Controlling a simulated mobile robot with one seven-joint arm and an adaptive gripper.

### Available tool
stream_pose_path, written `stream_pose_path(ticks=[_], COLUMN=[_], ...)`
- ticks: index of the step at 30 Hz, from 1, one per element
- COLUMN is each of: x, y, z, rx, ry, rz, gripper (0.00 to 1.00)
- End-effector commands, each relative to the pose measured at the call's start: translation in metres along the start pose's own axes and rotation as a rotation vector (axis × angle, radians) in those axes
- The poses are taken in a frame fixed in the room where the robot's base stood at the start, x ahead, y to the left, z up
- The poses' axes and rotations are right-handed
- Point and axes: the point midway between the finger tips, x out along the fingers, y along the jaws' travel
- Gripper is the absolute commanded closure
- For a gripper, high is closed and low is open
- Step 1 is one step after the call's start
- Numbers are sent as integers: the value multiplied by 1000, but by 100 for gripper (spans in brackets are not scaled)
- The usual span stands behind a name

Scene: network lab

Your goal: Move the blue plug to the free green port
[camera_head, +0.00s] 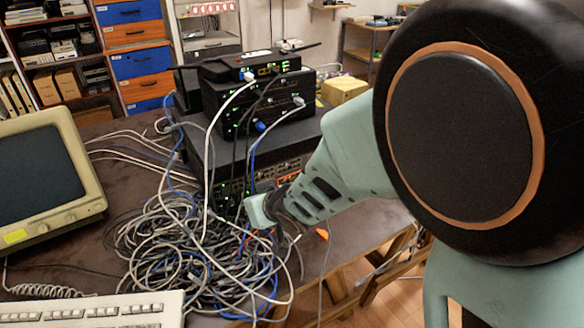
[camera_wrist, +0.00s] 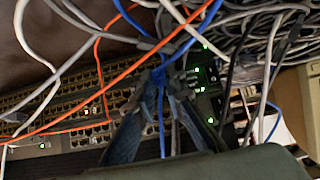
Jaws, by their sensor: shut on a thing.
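My gripper (camera_wrist: 160,88) is shut on the blue plug (camera_wrist: 160,76) in the wrist view, with a blue cable (camera_wrist: 162,143) running down between the fingers. The plug is close to a panel with rows of ports (camera_wrist: 50,100); I cannot tell whether it touches the panel. Small green lights (camera_wrist: 211,121) show on dark equipment just right of the fingers. Which port is the free green one is not clear. In the head view my gripper (camera_head: 272,208) is low, in front of the bottom rack unit (camera_head: 285,168), and the plug is hidden.
A large cable tangle (camera_head: 190,235) lies left of my gripper. Orange (camera_wrist: 120,78) and white cables cross the panel. Black network boxes (camera_head: 265,97) are stacked on the rack unit. An old monitor (camera_head: 45,180) and a keyboard (camera_head: 95,310) stand at left.

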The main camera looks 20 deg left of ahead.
Motion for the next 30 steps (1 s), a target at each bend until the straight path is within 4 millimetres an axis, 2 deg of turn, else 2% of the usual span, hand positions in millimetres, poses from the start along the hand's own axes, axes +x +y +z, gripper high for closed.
stream_pose_path(ticks=[30], x=[7], y=[0], z=[-6], rx=[0], ry=[0], rz=[0], gripper=[100])
